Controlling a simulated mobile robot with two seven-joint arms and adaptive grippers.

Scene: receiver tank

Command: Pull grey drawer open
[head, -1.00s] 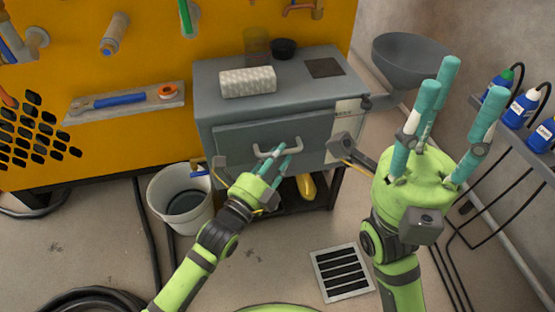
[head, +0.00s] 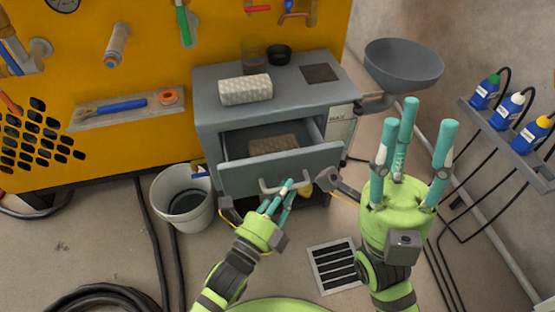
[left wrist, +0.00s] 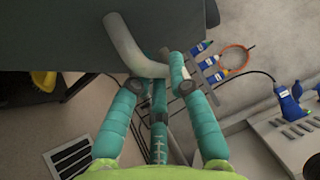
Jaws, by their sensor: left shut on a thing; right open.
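The grey drawer (head: 280,168) in the grey cabinet stands partly open, and a brown textured block (head: 273,144) shows inside it. My left gripper (head: 281,192) is shut on the drawer's light grey handle (head: 263,187). In the left wrist view the handle (left wrist: 135,50) passes between the teal fingers of the left gripper (left wrist: 155,78), near its bent end. My right gripper (head: 408,140) is open and empty, fingers pointing up, to the right of the drawer and apart from it.
A white roll (head: 245,89), a dark cup (head: 279,54) and a dark pad (head: 320,73) lie on the cabinet top (head: 292,92). A white bucket (head: 183,197) stands left of the cabinet. A grey funnel (head: 403,62) is at its right. A floor grate (head: 338,266) lies in front.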

